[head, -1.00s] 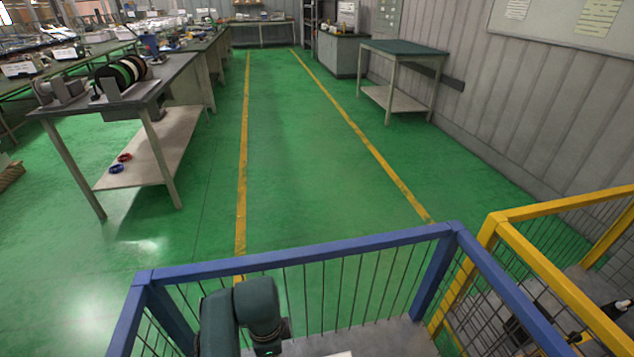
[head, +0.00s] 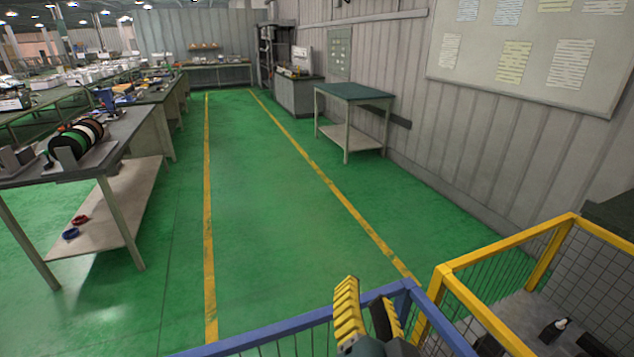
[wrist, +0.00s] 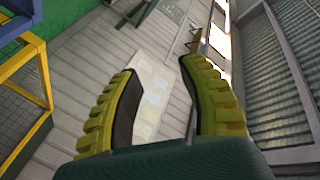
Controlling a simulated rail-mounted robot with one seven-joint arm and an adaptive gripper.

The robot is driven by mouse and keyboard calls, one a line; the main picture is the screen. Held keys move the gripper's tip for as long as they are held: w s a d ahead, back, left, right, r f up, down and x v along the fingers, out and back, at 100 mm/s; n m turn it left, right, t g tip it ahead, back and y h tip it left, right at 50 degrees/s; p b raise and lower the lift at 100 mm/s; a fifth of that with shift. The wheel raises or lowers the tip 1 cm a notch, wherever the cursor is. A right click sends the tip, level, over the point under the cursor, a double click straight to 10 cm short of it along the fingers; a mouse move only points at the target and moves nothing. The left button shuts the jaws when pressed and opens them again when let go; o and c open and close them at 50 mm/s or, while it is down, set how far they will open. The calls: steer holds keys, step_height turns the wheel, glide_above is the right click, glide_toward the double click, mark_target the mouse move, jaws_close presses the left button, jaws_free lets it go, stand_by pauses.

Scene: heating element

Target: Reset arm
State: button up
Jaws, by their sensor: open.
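My gripper (head: 368,312) shows at the bottom of the head view, right of the middle, in front of the blue railing (head: 290,330). Its yellow ribbed fingers with dark inner pads point upward. In the wrist view the two fingers (wrist: 158,95) stand well apart with nothing between them. The wrist camera looks past them at the grey panelled wall (wrist: 90,60) and a pale notice board (wrist: 152,95). Most of my arm is hidden below the head view's lower edge.
A yellow railing (head: 505,243) with mesh stands at the lower right, close to my gripper. A green-topped table (head: 354,92) stands by the wall. A workbench with cable spools (head: 75,138) is at the left. The green aisle (head: 275,200) between yellow lines is clear.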

steer(key=s+r+n+t, duration=0.55)
steer(key=s+r, duration=0.25)
steer(key=r, duration=0.4)
step_height(320, 180, up, 39)
steer(key=n+p, duration=0.2)
steer(key=p, duration=3.6)
steer(key=shift+f, duration=0.2)
steer(key=shift+s+f, duration=0.1)
